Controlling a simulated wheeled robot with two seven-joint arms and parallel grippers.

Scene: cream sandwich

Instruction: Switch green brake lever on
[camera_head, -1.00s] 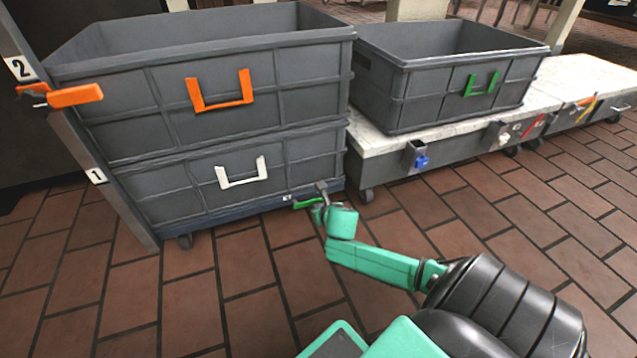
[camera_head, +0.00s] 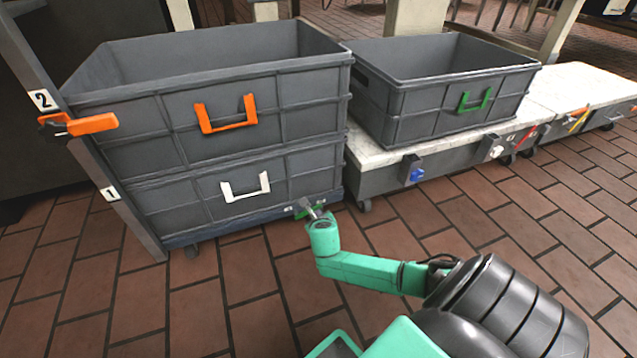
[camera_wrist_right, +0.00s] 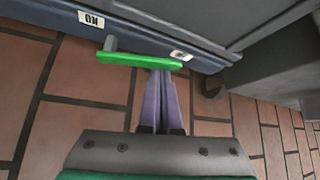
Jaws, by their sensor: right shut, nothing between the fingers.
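The green brake lever (camera_wrist_right: 120,59) is on the dark blue edge of the wheeled base under the left crate stack. In the right wrist view it lies roughly crosswise, pivot at its left end, free end at right. An upside-down "ON" label (camera_wrist_right: 91,19) is left of the pivot; a second small label (camera_wrist_right: 181,56) is near the free end. In the head view the lever (camera_head: 301,213) is partly hidden by my right gripper (camera_head: 311,208). My right gripper (camera_wrist_right: 161,75) is shut and empty, its fingertips at the lever's free half; contact is unclear. My left gripper is out of view.
Two stacked grey crates with orange (camera_head: 228,115) and white handles (camera_head: 246,187) stand above the lever. A post with an orange lever (camera_head: 92,124) is at left. A grey crate (camera_head: 440,90) sits on a low white-topped cart at right. The brick floor in front is clear.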

